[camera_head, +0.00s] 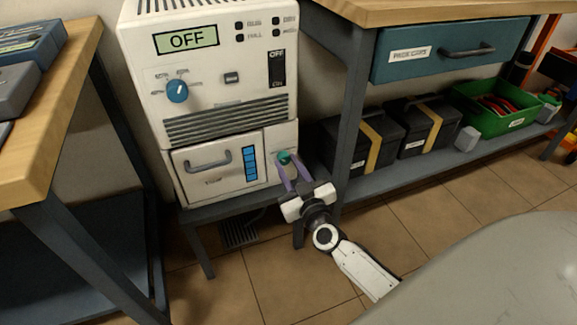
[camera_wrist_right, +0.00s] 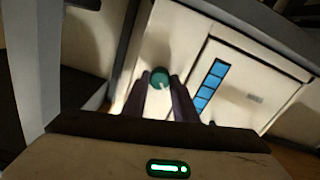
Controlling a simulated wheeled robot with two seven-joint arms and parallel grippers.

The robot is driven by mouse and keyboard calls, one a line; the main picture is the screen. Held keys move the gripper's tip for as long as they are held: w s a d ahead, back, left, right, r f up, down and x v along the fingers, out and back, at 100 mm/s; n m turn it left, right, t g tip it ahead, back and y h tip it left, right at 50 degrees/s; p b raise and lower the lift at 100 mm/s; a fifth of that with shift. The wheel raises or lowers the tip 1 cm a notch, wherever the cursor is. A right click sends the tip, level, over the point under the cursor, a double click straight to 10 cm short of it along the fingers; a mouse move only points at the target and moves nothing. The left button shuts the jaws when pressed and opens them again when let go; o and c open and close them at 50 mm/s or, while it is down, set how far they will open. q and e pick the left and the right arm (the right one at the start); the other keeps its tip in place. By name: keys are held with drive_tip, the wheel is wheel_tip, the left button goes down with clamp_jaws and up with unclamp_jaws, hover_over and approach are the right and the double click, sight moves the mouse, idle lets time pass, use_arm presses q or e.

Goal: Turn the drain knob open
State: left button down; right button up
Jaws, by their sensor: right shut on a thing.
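The drain knob (camera_head: 284,157) is a small teal-green knob low on the right of the white machine (camera_head: 212,100). In the right wrist view the knob (camera_wrist_right: 158,78) has a pale pointer mark and sits between the fingertips. My right gripper (camera_head: 290,168) has purple-grey fingers and is shut on the knob. The fingers show in the right wrist view too (camera_wrist_right: 160,92), one on each side of it. My left gripper is in neither view.
The machine's display (camera_head: 187,39) reads OFF. A blue dial (camera_head: 177,91), a black switch (camera_head: 277,68) and a handled door (camera_head: 208,168) are on its front. A workbench leg (camera_head: 352,110) stands close right. A floor grate (camera_head: 240,233) lies below.

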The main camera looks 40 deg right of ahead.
drive_tip(key=shift+r+m+p, duration=0.1)
drive_tip(key=shift+m+p, duration=0.3)
drive_tip(key=shift+m, duration=0.8)
drive_tip(key=m, duration=0.4)
drive_tip(key=shift+p, duration=0.4)
drive_tip(key=m, duration=0.8)
drive_tip(key=shift+m, duration=1.6)
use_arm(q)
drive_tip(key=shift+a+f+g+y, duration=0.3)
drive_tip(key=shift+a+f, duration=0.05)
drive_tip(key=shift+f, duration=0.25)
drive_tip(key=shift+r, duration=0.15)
use_arm(e)
drive_tip(key=shift+m, duration=0.3)
